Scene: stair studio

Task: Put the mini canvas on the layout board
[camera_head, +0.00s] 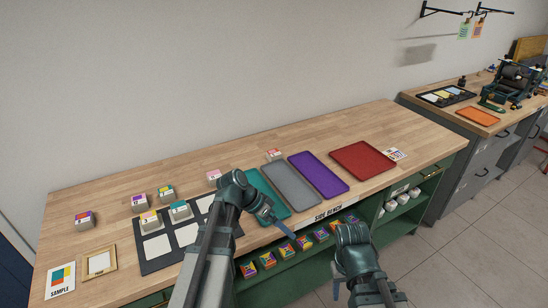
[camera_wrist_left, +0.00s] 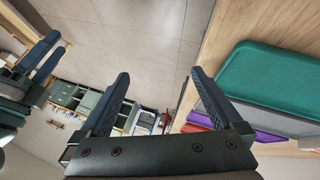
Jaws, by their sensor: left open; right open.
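The layout board (camera_head: 143,268) is a black panel with white cells, lying on the left half of the bench. Two small blocks with colourful tops, one (camera_head: 150,219) and another (camera_head: 180,211), stand at its back edge. Which block is the mini canvas I cannot tell. My left arm hides the board's right part. My left gripper (camera_head: 288,230) is open and empty at the bench's front edge, right of the board; its fingers also show in the left wrist view (camera_wrist_left: 160,95). My right gripper (camera_head: 360,290) is open, low in front of the bench.
Teal (camera_head: 267,193), grey (camera_head: 291,184), purple (camera_head: 318,172) and red (camera_head: 362,160) trays lie right of the board. A framed picture (camera_head: 99,263) and sample card (camera_head: 61,280) lie left. Several colourful blocks (camera_head: 268,259) sit on the shelf below.

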